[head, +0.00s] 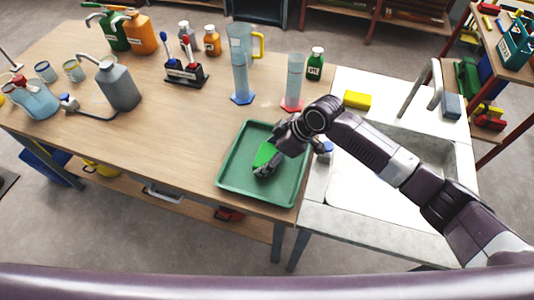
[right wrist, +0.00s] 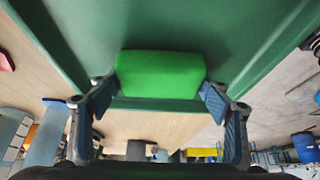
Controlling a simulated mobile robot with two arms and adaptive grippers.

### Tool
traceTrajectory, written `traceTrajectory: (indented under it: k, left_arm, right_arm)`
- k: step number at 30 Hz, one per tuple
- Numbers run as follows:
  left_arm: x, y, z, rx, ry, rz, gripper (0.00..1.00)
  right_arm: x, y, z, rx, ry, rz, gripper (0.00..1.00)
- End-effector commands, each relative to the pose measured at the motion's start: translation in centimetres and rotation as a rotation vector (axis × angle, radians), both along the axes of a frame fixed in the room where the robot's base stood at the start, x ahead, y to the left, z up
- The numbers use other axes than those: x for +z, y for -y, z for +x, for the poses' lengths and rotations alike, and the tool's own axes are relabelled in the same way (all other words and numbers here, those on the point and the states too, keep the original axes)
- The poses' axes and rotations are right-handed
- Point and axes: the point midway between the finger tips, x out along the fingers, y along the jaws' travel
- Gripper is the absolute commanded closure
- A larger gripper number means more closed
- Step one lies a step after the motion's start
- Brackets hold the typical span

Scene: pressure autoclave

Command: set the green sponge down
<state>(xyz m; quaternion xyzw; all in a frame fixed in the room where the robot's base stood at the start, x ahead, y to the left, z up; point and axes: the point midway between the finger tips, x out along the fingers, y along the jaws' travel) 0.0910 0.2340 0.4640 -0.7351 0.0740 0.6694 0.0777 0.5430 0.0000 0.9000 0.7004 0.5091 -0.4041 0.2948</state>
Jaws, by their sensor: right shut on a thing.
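The green sponge (head: 264,153) is between the fingers of my right gripper (head: 268,164), over the green tray (head: 228,180). In the right wrist view the sponge (right wrist: 160,75) spans the gap between the two blue-padded fingertips of the right gripper (right wrist: 157,95), and the tray (right wrist: 200,25) lies behind it. The right gripper is shut on the sponge. The hand hides part of the sponge in the head view. I cannot tell whether the sponge touches the tray floor. My left gripper is not in view.
A red-based cylinder (head: 294,82), a blue-based cylinder (head: 240,70) and a green bottle (head: 315,64) stand behind the tray. A yellow sponge (head: 357,99) lies by the sink (head: 375,185) at right. A grey wash bottle (head: 118,86) stands left; the table between it and the tray is clear.

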Motion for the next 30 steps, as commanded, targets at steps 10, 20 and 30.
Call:
traceTrajectory:
  k: [10, 20, 30]
  left_arm:
    - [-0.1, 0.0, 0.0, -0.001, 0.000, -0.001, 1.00]
    - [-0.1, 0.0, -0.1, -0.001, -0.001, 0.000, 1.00]
    - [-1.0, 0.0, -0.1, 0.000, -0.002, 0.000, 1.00]
  right_arm:
    - [-0.2, 0.0, 0.0, 0.000, 0.000, 0.000, 0.14]
    - [-0.1, 0.0, 0.0, 0.000, 0.000, 0.000, 0.11]
    - [4.2, 2.4, -0.6, -0.002, 0.005, -0.001, 0.11]
